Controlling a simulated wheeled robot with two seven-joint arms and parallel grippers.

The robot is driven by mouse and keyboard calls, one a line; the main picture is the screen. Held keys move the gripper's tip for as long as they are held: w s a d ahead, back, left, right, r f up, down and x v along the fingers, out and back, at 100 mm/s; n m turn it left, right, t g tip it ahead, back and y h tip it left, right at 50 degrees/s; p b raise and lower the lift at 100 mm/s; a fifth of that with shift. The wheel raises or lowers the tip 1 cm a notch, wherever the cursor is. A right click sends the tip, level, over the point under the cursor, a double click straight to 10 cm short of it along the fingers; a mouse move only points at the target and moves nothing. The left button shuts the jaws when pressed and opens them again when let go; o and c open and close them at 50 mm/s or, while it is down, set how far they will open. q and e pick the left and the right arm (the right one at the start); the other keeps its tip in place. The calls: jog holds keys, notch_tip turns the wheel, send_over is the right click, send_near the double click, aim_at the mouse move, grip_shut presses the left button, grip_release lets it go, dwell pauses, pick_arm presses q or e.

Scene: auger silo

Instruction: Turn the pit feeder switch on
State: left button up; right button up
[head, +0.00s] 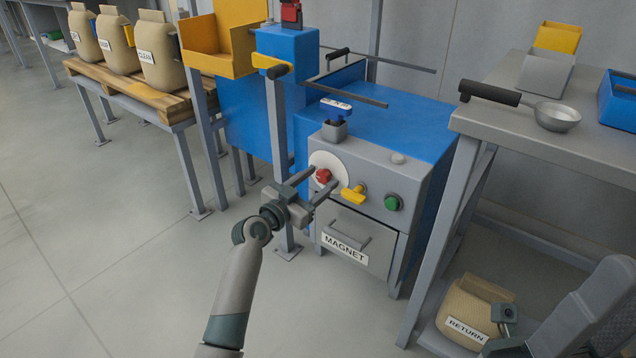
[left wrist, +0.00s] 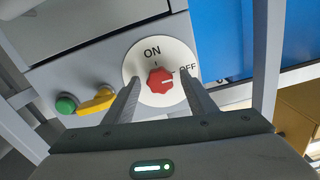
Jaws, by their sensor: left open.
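The switch is a red knob (head: 323,176) on a round white dial on the front of the grey and blue machine. In the left wrist view the red knob (left wrist: 160,80) sits on the dial (left wrist: 139,62) marked ON at the top and OFF at the right. Its white mark points toward OFF. My left gripper (head: 322,180) is open in front of the dial, its fingers reaching toward either side of the knob. In the left wrist view the fingers (left wrist: 162,98) stand apart, and I cannot tell whether they touch it.
A yellow lever (head: 353,195) and green button (head: 393,202) sit right of the knob. Below is the MAGNET drawer (head: 352,246). A grey table (head: 560,140) with a scoop (head: 556,117) stands right, a RETURN sack (head: 468,308) below.

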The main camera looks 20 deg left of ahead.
pick_arm(q)
jog(key=c, duration=1)
jog(key=shift+c, duration=0.2)
